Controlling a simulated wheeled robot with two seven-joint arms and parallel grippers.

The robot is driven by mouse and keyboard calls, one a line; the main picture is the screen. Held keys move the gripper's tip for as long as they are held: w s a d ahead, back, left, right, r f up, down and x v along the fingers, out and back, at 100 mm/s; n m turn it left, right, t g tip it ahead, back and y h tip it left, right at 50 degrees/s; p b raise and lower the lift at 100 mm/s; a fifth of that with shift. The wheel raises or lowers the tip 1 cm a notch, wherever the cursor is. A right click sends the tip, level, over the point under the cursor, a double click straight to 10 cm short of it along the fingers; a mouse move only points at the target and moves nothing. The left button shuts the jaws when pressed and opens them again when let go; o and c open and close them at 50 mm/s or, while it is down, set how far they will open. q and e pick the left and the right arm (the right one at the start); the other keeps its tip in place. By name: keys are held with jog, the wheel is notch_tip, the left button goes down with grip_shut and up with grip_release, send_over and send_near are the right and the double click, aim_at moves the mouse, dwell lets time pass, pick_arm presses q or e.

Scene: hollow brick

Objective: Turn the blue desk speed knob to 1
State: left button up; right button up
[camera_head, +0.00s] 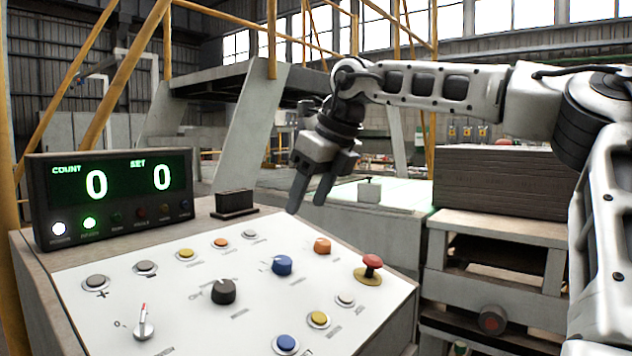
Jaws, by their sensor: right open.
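The blue knob (282,265) stands in the middle of the white control panel (190,312) on the desk. Its pointer and scale marks are too small to read. My right gripper (308,205) is open and empty, pointing down above the panel's far edge. It is above and slightly right of the blue knob and apart from it. My left gripper is not in view.
A display (110,195) reading COUNT 0 and SET 0 stands at the back left. A small dark block (234,203) sits behind the panel.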

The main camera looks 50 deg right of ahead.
jog(key=shift+v, duration=1.5)
